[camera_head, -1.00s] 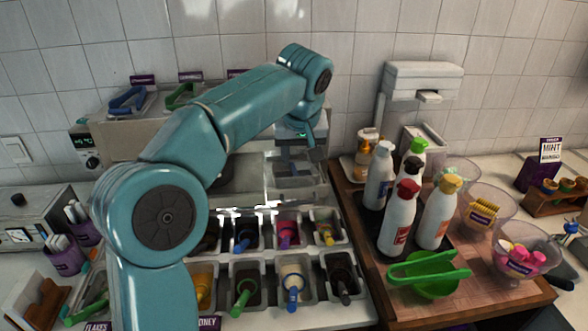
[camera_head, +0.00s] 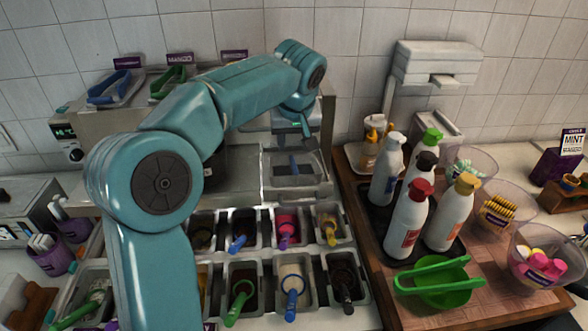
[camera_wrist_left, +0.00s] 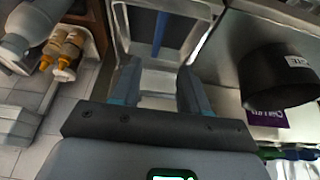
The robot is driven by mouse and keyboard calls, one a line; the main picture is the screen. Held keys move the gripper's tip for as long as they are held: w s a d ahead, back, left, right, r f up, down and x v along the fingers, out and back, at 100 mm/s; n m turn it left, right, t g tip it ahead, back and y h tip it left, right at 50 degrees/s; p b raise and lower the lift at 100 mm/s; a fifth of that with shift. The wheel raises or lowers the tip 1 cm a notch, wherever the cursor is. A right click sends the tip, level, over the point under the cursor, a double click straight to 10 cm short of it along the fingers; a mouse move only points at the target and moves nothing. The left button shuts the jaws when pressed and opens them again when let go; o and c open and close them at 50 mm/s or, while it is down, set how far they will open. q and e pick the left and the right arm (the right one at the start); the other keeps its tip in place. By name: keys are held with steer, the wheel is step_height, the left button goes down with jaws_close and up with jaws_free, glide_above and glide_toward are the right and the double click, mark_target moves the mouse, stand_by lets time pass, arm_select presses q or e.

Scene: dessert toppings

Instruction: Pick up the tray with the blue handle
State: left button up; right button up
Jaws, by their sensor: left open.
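My right gripper is not in view.
Tongs with blue handles (camera_head: 116,88) and green handles (camera_head: 168,82) lie at the back left. Several topping bins (camera_head: 240,268) are in front. Bottles (camera_head: 411,219) and a green bowl with tongs (camera_head: 440,290) stand at the right. A dark cup (camera_wrist_left: 278,78) shows in the wrist view.

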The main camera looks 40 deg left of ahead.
arm_select(q)
glide_above(293, 163)
steer(key=s+d, duration=0.1)
steer(key=d, duration=0.1)
steer(key=f, duration=0.4)
steer(key=shift+s+a+f, duration=0.2)
steer(key=shift+f, duration=0.1)
steer(key=shift+d+f, duration=0.1)
steer(key=shift+d, duration=0.05)
steer(key=shift+s+f+p, duration=0.1)
steer(key=shift+f+p, duration=0.1)
steer(key=shift+p, duration=0.2)
steer(key=p+x, duration=0.1)
steer(key=x, duration=0.3)
steer(key=shift+a+f, duration=0.15)
steer(key=shift+a, duration=0.1)
steer(key=shift+w+f, duration=0.25)
steer(key=shift+w, duration=0.15)
steer(key=shift+d, duration=0.15)
steer(key=shift+s+r, duration=0.2)
steer(key=shift+s, duration=0.2)
steer(key=shift+w+f, duration=0.2)
steer(key=shift+w, duration=0.15)
steer(key=c, duration=0.6)
jaws_close()
steer(key=shift+r, duration=0.15)
